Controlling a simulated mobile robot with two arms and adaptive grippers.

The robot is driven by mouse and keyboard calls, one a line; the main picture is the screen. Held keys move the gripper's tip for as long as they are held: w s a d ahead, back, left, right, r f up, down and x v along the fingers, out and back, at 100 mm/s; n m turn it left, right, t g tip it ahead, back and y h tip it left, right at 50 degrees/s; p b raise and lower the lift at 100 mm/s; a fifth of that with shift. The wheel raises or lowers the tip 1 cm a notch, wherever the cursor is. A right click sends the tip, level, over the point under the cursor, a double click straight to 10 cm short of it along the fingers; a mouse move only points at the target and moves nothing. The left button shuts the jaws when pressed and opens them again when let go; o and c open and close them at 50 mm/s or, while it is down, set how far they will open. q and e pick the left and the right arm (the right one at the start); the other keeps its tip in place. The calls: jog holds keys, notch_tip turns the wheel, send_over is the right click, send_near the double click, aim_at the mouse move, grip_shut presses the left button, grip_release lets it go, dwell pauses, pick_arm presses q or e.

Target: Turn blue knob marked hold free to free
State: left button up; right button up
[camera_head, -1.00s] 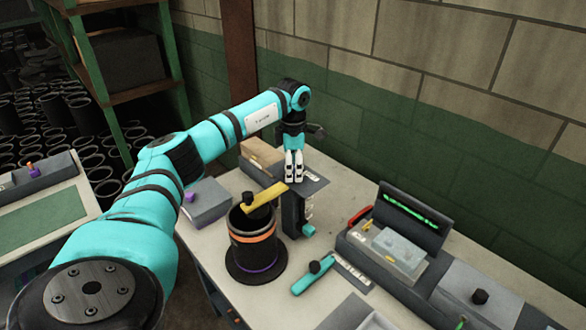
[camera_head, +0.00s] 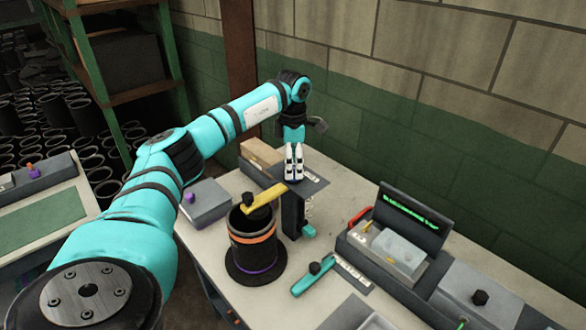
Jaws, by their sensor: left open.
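A teal knob (camera_head: 308,231) sits low on the side of a dark upright post fixture. A teal lever with a dark round hub (camera_head: 313,277) lies on the table in front, beside a pale label strip (camera_head: 353,277). The lettering is too small to read, so I cannot tell which teal part is marked hold free. My left gripper (camera_head: 294,174) points down at the fixture's dark top plate (camera_head: 308,187), above and behind the lower teal knob. Its pale fingers look close together, open with nothing visible between them. Contact with the plate cannot be told. My right gripper is out of view.
A black cylinder with orange and purple bands (camera_head: 254,250) stands left of the post, with a yellow bar (camera_head: 265,196) over it. A grey console with a green-lit display (camera_head: 411,214) stands right. A cardboard-coloured box (camera_head: 262,153) is behind, near the wall.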

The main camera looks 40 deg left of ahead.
pick_arm(q)
notch_tip(320, 180, up, 10)
dwell(0.3)
jog(key=shift+f, duration=0.1)
dwell(0.4)
